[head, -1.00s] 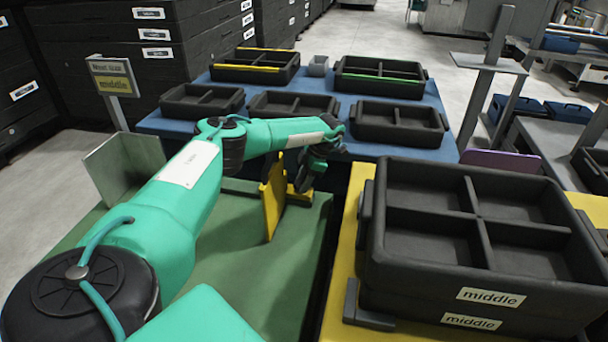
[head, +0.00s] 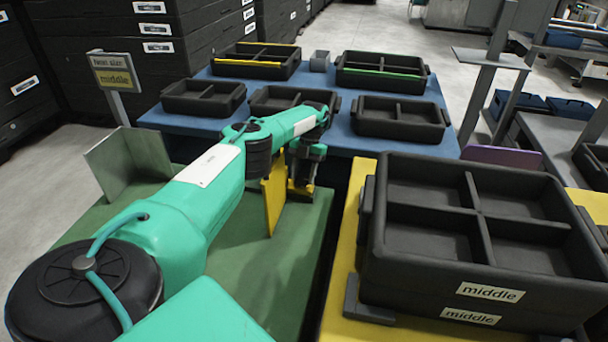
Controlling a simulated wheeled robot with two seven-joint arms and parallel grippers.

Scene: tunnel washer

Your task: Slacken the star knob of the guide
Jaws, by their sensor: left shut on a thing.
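The guide (head: 273,197) is an upright yellow plate at the far right part of the green table, with a low yellow foot on its right side. My left gripper (head: 301,182) points down over that foot, just right of the plate. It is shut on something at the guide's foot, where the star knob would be. The knob itself is hidden by the fingers, so its turn cannot be made out. My right gripper is not in view.
A stack of black divided trays (head: 470,215) labelled "middle" stands on a yellow surface at right. Behind, a blue table (head: 335,80) holds several black trays. The green table (head: 255,270) is clear in front.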

